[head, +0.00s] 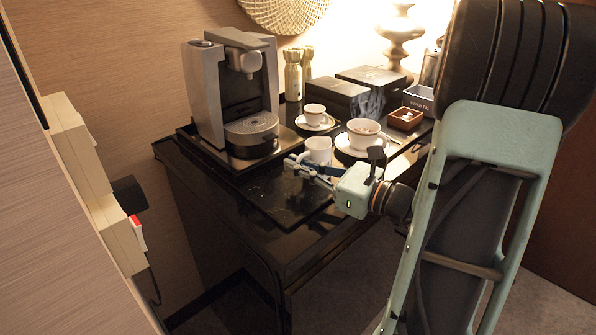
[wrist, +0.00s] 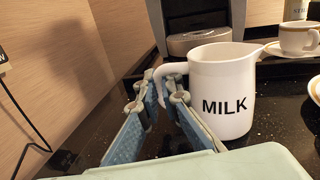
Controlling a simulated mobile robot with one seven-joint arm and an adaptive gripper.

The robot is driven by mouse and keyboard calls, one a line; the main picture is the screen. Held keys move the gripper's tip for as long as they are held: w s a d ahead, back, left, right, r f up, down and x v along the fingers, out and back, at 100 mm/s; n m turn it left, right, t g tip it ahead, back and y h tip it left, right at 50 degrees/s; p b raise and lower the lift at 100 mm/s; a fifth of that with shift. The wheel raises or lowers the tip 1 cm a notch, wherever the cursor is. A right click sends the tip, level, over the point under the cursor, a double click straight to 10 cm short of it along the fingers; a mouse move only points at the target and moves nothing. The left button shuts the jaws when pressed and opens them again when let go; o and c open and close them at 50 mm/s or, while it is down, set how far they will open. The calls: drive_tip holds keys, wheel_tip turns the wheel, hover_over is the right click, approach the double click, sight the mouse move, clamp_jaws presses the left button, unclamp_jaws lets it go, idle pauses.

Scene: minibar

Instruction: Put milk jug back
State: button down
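The milk jug (head: 319,150) is white, with MILK in black letters. It stands upright on the dark counter in front of the coffee machine. In the wrist view the jug (wrist: 222,95) has its handle on the left and its spout on the right. My gripper (head: 293,164) is beside the jug at counter height. In the wrist view my gripper (wrist: 160,84) has its fingertips on either side of the handle, with a narrow gap between the fingers. The right finger hides the lower handle. I cannot tell whether the fingers press on it.
The coffee machine (head: 238,100) stands on a dark tray behind the jug. A cup on a saucer (head: 314,112) and a larger cup (head: 363,132) stand close by on the right. Black boxes (head: 338,95) are farther back. The counter's front left (head: 225,200) is clear.

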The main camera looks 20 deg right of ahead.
drive_tip(key=shift+r, duration=0.1)
drive_tip(key=c, duration=2.6)
unclamp_jaws()
drive_tip(key=shift+f, duration=0.25)
drive_tip(key=o, duration=0.4)
drive_tip(key=shift+o, duration=0.2)
drive_tip(key=shift+r, duration=0.1)
drive_tip(key=shift+r, duration=0.2)
drive_tip(key=p+v, duration=0.1)
drive_tip(key=v, duration=1.1)
drive_tip(key=shift+f, duration=0.1)
